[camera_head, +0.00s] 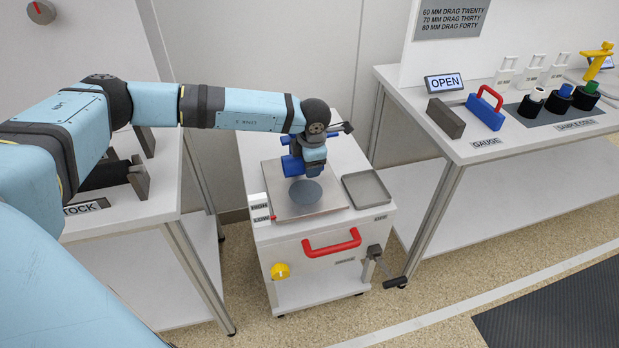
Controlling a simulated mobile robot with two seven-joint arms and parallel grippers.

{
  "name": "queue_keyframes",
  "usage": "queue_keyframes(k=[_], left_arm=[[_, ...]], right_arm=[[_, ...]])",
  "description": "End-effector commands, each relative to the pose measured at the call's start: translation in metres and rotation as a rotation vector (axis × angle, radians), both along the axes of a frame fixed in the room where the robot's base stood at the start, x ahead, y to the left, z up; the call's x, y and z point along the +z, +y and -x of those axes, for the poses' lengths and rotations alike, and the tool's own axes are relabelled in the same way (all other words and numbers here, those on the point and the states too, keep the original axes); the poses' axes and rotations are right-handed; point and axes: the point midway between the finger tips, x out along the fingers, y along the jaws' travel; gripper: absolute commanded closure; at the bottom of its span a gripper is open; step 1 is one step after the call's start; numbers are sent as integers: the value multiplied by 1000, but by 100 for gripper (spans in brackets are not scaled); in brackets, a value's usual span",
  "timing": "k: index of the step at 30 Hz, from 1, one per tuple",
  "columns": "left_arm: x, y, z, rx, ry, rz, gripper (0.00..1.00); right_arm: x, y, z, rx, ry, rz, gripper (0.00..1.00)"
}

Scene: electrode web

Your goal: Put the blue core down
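A black core with a blue top (559,99) stands on the dark mat of the right bench, between a white-topped core (531,103) and a green-topped core (586,96). My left gripper (304,170) points down over the metal plate (318,204) on top of the white cart. Dark blue parts show at its end; its fingertips are hard to make out, and I cannot tell whether it holds anything. A round dark grey disc (305,192) lies on the plate just below it. My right gripper is not in view.
A shallow grey tray (367,189) sits right of the plate. The cart (318,262) has a red handle, yellow knob and crank. A blue gauge with red handle (486,107) and a dark block (446,118) stand on the right bench. A stock bench (150,205) is at left.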

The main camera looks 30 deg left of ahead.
Motion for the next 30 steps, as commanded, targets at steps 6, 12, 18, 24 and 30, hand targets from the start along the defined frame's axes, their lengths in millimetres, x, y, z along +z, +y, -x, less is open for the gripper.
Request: queue_keyframes(k=[6, 12, 18, 24, 30], left_arm=[[-30, 0, 0, -1, 2, 0, 66], [-56, 0, 0, -1, 0, 0, 66], [-56, 0, 0, -1, -1, 0, 66], [-58, 0, 0, -1, -1, 0, 31], [-58, 0, 0, -1, 0, 0, 14]], right_arm=[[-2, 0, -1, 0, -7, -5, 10], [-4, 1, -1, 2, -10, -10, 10], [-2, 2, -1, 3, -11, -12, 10], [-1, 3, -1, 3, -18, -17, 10], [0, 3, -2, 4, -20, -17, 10]])
